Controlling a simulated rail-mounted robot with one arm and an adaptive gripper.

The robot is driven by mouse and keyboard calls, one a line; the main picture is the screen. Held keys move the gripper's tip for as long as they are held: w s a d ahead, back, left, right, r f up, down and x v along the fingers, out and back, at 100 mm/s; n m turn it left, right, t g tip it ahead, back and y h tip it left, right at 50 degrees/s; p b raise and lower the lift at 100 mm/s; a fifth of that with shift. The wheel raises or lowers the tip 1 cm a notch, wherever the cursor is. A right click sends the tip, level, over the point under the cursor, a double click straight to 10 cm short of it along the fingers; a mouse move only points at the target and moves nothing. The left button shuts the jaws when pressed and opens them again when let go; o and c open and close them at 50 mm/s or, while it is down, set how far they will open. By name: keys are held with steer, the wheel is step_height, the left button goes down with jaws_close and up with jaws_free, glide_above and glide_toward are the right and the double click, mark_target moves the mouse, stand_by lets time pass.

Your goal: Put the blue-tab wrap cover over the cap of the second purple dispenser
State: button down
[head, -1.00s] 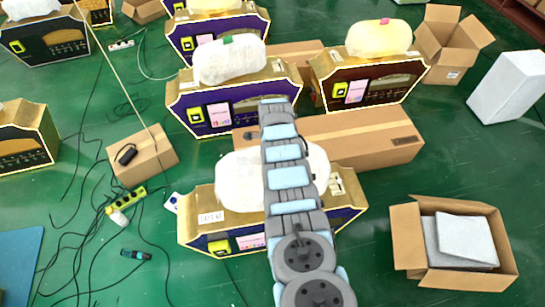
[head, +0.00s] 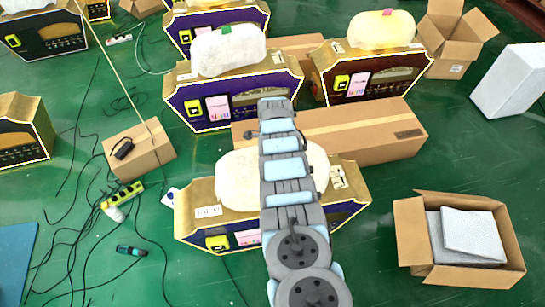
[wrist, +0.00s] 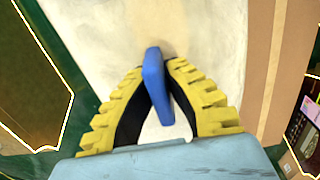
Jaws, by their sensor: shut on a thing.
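My gripper (wrist: 157,90) is shut on the blue tab (wrist: 155,82) of a white wrap cover (wrist: 110,40). In the head view my arm hides the gripper and tab, and the white cover (head: 236,178) shows on both sides of it. The cover is over the top of the nearest purple dispenser (head: 190,215); whether it touches the top cannot be told. Behind it, another purple dispenser (head: 270,95) bears a white cover with a green tab (head: 226,50). A third purple dispenser (head: 250,15) is farther back.
A long cardboard box (head: 380,130) lies behind the nearest dispenser. A dark red dispenser (head: 400,78) with a yellowish cover (head: 381,30) stands at the right. An open box (head: 408,235) is at the front right. Cables and a power strip (head: 123,194) lie on the left floor.

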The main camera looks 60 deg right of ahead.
steer(key=shift+f+b, duration=0.4)
steer(key=shift+b, duration=0.2)
stand_by(0.4)
steer(key=c, duration=1.2)
jaws_free()
steer(key=shift+o, duration=0.2)
step_height(320, 180, up, 11)
steer(key=shift+w, duration=0.1)
steer(key=shift+r, duration=0.5)
